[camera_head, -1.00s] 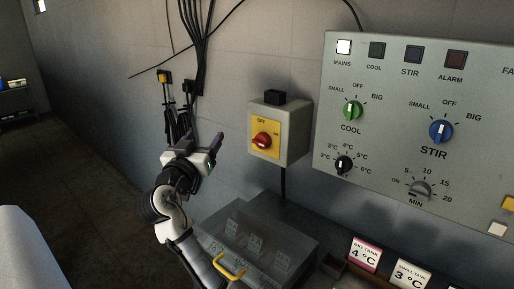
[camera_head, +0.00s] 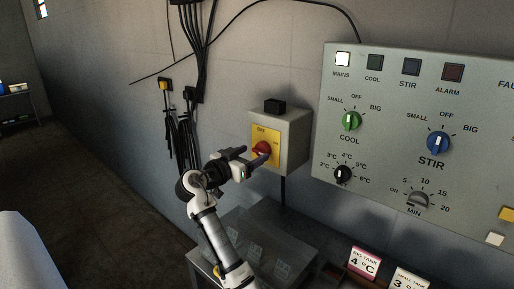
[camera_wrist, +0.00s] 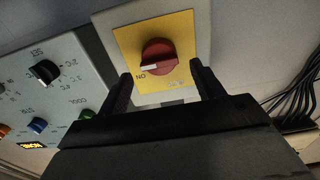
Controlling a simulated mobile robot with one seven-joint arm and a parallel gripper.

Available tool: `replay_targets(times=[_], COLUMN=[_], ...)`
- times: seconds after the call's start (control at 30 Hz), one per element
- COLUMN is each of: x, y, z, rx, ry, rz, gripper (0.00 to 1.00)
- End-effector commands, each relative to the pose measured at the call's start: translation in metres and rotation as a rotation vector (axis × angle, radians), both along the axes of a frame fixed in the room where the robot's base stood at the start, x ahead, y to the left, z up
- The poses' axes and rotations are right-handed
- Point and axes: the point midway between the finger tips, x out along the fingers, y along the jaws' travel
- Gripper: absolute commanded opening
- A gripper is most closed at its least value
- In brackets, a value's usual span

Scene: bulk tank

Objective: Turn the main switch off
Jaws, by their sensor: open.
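The main switch is a red rotary knob (camera_head: 264,147) on a yellow plate (camera_head: 258,133), on the front of a grey wall box (camera_head: 293,138). In the wrist view the knob (camera_wrist: 159,54) sits upper centre, its white mark pointing at the word ON. My gripper (camera_head: 252,156) is right in front of the plate and covers its lower part in the head view. In the wrist view my gripper (camera_wrist: 160,80) is open, with one black finger on each side of the knob and a visible gap to it. I cannot tell whether the fingertips reach the knob's depth.
A grey control panel (camera_head: 390,190) with knobs is to the right; its MAINS lamp (camera_head: 342,59) is lit white. A grey box (camera_head: 262,232) stands below the switch. Black cables (camera_head: 190,60) hang on the wall to the left. Two sign cards (camera_head: 365,261) stand lower right.

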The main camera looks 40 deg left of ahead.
Motion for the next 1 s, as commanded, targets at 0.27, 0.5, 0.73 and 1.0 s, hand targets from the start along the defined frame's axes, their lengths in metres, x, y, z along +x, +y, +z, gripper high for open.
replay_targets(times=[0.27, 0.5, 0.73, 1.0], x=[0.030, 0.032, 0.032, 0.032], y=[-0.001, -0.001, -0.001, -0.001], z=[0.001, 0.000, 0.000, 0.000], rx=[0.000, 0.001, 0.001, -0.001], ry=[0.000, 0.000, 0.000, 0.000], rz=[0.000, 0.000, 0.001, 0.000], gripper=[0.67, 0.67, 0.47, 0.23])
